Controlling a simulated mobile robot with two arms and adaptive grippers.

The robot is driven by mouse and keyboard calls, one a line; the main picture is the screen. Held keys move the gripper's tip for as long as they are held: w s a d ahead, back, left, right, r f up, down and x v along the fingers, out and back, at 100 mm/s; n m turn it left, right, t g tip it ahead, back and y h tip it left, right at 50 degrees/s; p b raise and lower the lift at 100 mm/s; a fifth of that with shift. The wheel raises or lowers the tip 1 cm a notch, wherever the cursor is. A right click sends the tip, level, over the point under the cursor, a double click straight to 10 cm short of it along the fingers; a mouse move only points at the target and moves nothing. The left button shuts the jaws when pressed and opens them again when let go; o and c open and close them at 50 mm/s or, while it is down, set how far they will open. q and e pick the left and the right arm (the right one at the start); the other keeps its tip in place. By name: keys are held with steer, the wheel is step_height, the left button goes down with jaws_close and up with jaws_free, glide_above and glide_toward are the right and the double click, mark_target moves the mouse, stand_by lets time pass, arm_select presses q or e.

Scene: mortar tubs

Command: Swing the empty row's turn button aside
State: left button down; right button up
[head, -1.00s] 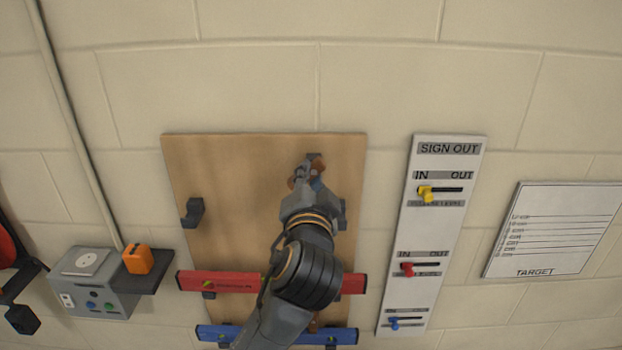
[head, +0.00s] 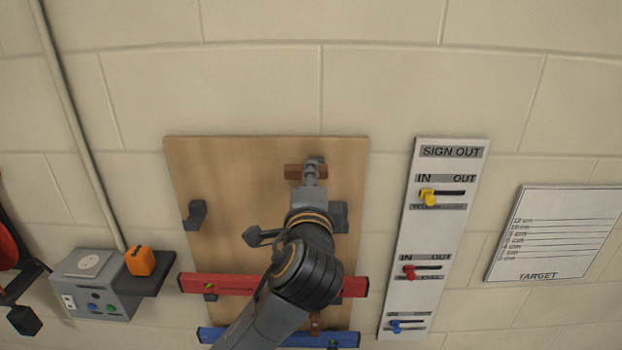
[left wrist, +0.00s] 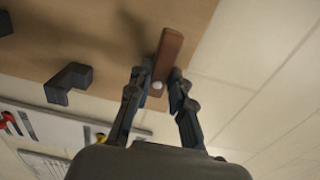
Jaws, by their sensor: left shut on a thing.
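The wooden turn button (head: 293,171) lies level near the top of the wooden board (head: 240,180), above the empty top row with its two dark hooks (head: 195,213). My left gripper (head: 314,166) reaches up the board and is shut on the button, covering part of it. In the left wrist view the brown button (left wrist: 170,50) runs between the two fingers of my left gripper (left wrist: 160,80), with a pale round pin beside it. My right gripper is not in view.
A red level (head: 215,284) and a blue level (head: 225,336) hang in the lower rows. A sign-out panel (head: 432,225) with sliders stands to the right. A grey box (head: 95,285) and a shelf with an orange block (head: 140,261) are on the left.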

arm_select(q)
steer(key=shift+a+r, duration=0.1)
steer(key=shift+r, duration=0.15)
steer(key=c, duration=1.3)
jaws_free()
steer(key=shift+c, duration=0.2)
steer(key=shift+o, duration=0.7)
steer(key=shift+w+f, duration=0.2)
steer(key=shift+w, duration=0.05)
steer(key=shift+s, duration=0.1)
steer(key=s, duration=1.2)
steer(key=shift+w, duration=0.1)
